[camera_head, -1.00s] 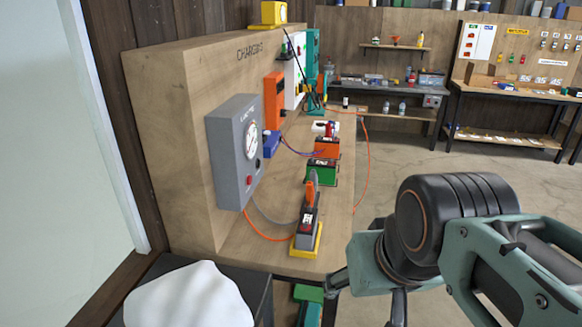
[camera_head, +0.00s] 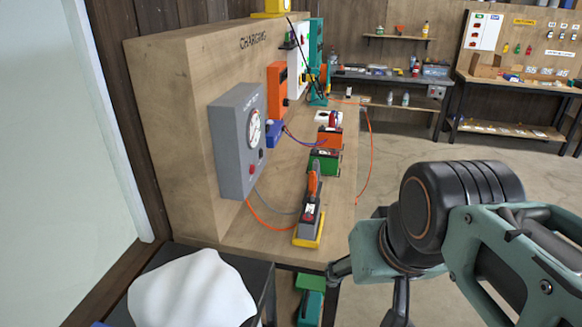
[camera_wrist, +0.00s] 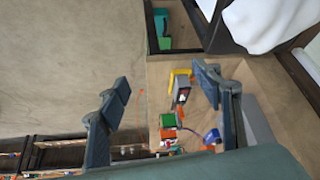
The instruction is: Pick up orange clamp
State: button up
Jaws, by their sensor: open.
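My gripper (camera_head: 372,285) is in front of the bench's near right edge in the head view, apart from the clamp. In the wrist view my gripper (camera_wrist: 163,86) has its two fingers spread wide with nothing between them. The battery appears beside the finger on the right.
A grey charger box (camera_head: 238,140) with a dial is on the wooden panel, with orange and grey cables. Green (camera_head: 324,163) and orange (camera_head: 330,138) batteries stand behind. A white cloth-like heap (camera_head: 192,290) lies on a dark surface at near left. Floor right of the bench is clear.

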aim_at(311, 183)
jog(key=i+l+u, duration=0.1)
jog(key=l, duration=0.3)
jog(key=i+l+u, duration=0.1)
jog(key=l, duration=0.3)
jog(key=i+l, duration=0.2)
jog(key=l, duration=0.25)
jog(key=i+l+u, duration=0.15)
jog(key=l, duration=0.2)
jog(key=i+l+u, duration=0.15)
jog(key=i+l, duration=0.1)
jog(key=l, duration=0.1)
